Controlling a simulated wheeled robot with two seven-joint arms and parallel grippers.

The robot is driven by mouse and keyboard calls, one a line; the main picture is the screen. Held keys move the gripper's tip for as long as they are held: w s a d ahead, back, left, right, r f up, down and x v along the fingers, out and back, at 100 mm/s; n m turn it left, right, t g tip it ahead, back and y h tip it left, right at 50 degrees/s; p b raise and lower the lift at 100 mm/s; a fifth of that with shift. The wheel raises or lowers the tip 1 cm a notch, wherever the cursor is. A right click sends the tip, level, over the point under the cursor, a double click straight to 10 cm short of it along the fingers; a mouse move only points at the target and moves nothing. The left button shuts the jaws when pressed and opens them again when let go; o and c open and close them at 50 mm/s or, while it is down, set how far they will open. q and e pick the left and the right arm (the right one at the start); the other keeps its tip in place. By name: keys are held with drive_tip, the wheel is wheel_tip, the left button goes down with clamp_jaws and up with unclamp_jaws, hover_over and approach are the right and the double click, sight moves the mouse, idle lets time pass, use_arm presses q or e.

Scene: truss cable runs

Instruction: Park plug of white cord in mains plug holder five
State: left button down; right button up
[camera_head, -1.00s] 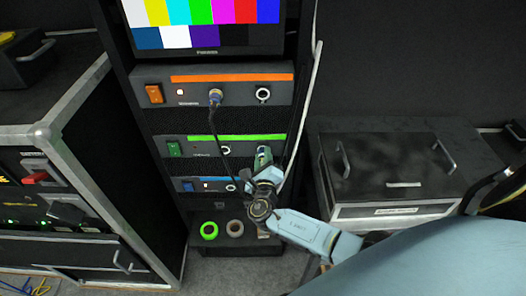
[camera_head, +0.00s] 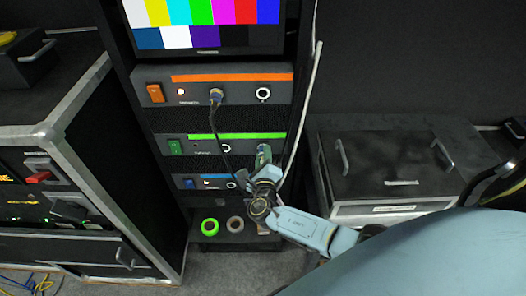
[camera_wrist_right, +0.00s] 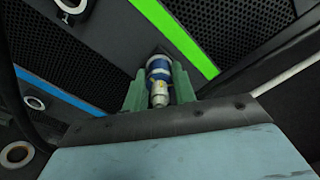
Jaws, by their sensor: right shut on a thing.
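My right gripper (camera_head: 264,160) is in front of the green-striped unit (camera_head: 201,147), at the right end of its panel. In the right wrist view its green fingers (camera_wrist_right: 158,90) are shut on a blue and silver connector (camera_wrist_right: 158,76), which points at the panel below the green stripe. I cannot tell how far it sits in a socket. A white cord (camera_head: 304,110) runs down the right side of the rack; its plug is not visible. I cannot make out a numbered mains plug holder. My left gripper is not in view.
An orange-striped unit (camera_head: 200,86) has a connector (camera_head: 216,95) with a dark cord hanging towards my right gripper. A blue-striped unit (camera_head: 196,183) is below. Green tape (camera_head: 210,227) and brown tape (camera_head: 234,224) lie lower. A lidded case (camera_head: 385,165) stands right.

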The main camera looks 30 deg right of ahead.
drive_tip(key=p+v, duration=0.2)
drive_tip(key=v, duration=0.2)
drive_tip(key=shift+s+a, duration=0.15)
drive_tip(key=shift+s, duration=0.1)
idle(0.5)
